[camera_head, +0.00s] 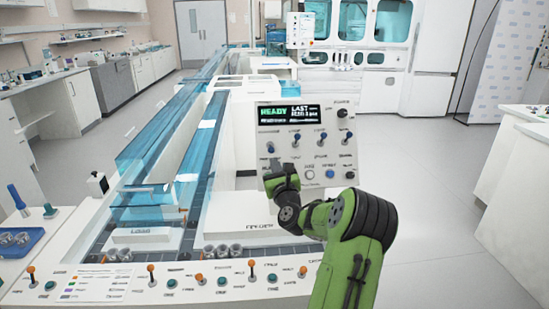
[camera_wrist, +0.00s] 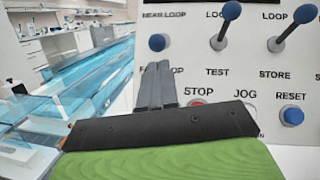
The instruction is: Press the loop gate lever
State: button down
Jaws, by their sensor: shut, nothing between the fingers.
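The control panel (camera_head: 305,150) stands upright beyond the front counter, with a row of blue-tipped levers. In the wrist view, two levers (camera_wrist: 231,10) and (camera_wrist: 305,13) tilt up, under labels starting "LOOP". A blue knob (camera_wrist: 157,42) at the left, under a label ending in "LOOP", sits lower. Labels are partly cut off, so I cannot tell which lever is the loop gate lever. My gripper (camera_wrist: 158,68) is shut and empty, its tips just below the left knob; I cannot tell whether they touch the panel. In the head view, my gripper (camera_head: 272,167) covers the panel's lower left.
A red STOP button (camera_wrist: 199,102) and a blue RESET knob (camera_wrist: 292,116) are low on the panel. Blue-glazed track (camera_head: 150,150) runs along the left. The front counter (camera_head: 110,286) carries several orange-tipped levers. Open floor lies to the right.

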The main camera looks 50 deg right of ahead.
jog(key=shift+w+d+r, duration=0.15)
jog(key=shift+w+r, duration=0.15)
jog(key=shift+r, duration=0.15)
jog(key=shift+r+p, duration=0.1)
jog(key=shift+p, duration=0.2)
jog(key=p, duration=0.2)
jog(key=shift+r+p, duration=0.2)
jog(key=shift+p, duration=0.1)
